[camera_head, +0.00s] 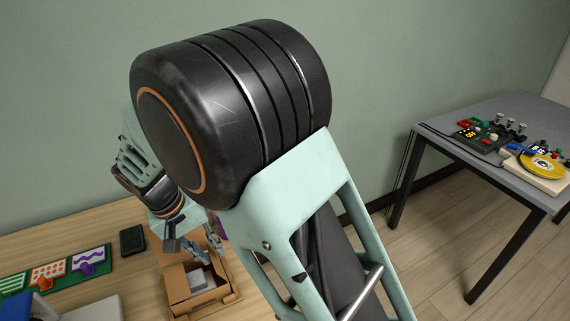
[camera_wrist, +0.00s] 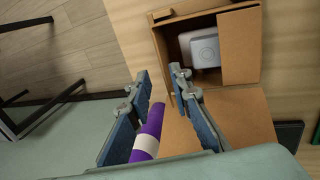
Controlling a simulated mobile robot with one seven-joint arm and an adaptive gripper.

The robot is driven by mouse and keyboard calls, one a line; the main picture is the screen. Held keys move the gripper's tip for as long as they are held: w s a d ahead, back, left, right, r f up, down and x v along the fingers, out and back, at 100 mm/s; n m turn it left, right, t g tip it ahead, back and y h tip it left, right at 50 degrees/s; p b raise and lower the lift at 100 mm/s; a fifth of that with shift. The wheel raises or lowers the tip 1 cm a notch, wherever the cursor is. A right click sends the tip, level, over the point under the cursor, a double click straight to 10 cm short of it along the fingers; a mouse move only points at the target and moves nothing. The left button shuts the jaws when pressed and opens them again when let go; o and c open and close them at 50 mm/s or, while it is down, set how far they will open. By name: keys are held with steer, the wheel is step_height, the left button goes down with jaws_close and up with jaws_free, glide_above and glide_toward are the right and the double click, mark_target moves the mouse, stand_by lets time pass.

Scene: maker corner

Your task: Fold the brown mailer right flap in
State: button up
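The brown mailer (camera_head: 181,287) is an open cardboard box on the wooden table, with a pale grey item (camera_head: 199,279) inside. In the wrist view the mailer (camera_wrist: 168,47) has one flap (camera_wrist: 240,45) lying over part of its opening and a wide flap (camera_wrist: 240,112) spread outward below it. A narrow strip of cardboard shows along its top edge. My gripper (camera_wrist: 160,73) is open and empty, its fingers spread beside the mailer's lower left corner. In the head view my gripper (camera_head: 200,245) is above the mailer's far side, partly hidden by my arm. Contact cannot be told.
A purple item with a white band (camera_wrist: 151,125) lies beside the mailer, partly behind the fingers. A black flat object (camera_head: 132,240) and a green board with colored tiles (camera_head: 60,273) lie left of the mailer. A grey table (camera_head: 450,130) with electronics stands at right.

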steer(key=w+v, duration=0.1)
steer(key=v, duration=0.8)
steer(key=w+d+r+m+y+p, duration=0.1)
steer(key=w+d+r+y+p, duration=0.1)
steer(key=d, duration=0.8)
steer(key=w+d+r+m+t+y+p, duration=0.1)
steer(key=w+d+r, duration=0.4)
steer(key=d, duration=0.5)
steer(key=shift+w+d+r+y+p, duration=0.25)
steer(key=shift+w+y+p, duration=0.35)
steer(key=shift+w+p, duration=0.7)
steer(key=shift+a, duration=0.15)
